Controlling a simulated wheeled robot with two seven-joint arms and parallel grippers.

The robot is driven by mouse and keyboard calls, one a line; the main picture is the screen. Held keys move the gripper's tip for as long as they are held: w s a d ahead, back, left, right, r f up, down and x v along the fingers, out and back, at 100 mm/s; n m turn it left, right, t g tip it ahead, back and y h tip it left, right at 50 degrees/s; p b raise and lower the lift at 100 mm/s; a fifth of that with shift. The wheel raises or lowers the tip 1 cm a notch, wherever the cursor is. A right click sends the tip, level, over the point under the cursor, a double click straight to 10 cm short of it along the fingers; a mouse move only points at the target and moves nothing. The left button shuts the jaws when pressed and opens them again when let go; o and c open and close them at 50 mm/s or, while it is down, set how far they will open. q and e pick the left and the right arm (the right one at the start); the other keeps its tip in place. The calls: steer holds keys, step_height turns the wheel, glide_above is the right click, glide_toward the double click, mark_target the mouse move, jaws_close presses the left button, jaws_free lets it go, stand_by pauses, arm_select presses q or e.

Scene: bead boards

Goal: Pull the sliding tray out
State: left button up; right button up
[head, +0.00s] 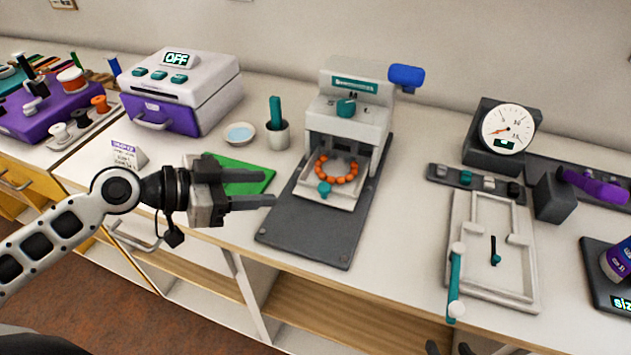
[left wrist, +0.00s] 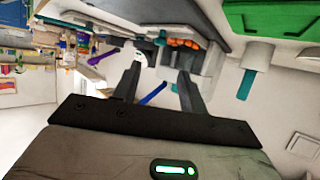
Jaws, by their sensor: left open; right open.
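The sliding tray (head: 342,198) is a pale tray at the front of the white press (head: 345,110), low under its head, with a teal knob (head: 324,188) at its front. A ring of orange beads (head: 349,177) lies on it; the beads also show in the left wrist view (left wrist: 183,43). My left gripper (head: 270,188) is open and empty, left of the knob and apart from it, with its fingers pointing right towards the tray. My right gripper (head: 448,348) shows only as dark tips at the bottom edge, open.
The press stands on a dark grey base plate (head: 305,238). A green board (head: 240,172) lies behind my left gripper, near a cup (head: 277,135) holding a teal-handled thing. A white frame jig (head: 490,285) with a teal handle stands right. Bare worktop lies between the press and jig.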

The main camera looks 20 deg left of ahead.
mark_target(321, 187)
arm_select(q)
steer(key=p+x, duration=0.1)
steer(key=x, duration=1)
steer(key=shift+w+d+p, duration=0.2)
steer(key=shift+d+p, duration=0.05)
steer(key=shift+p, duration=0.15)
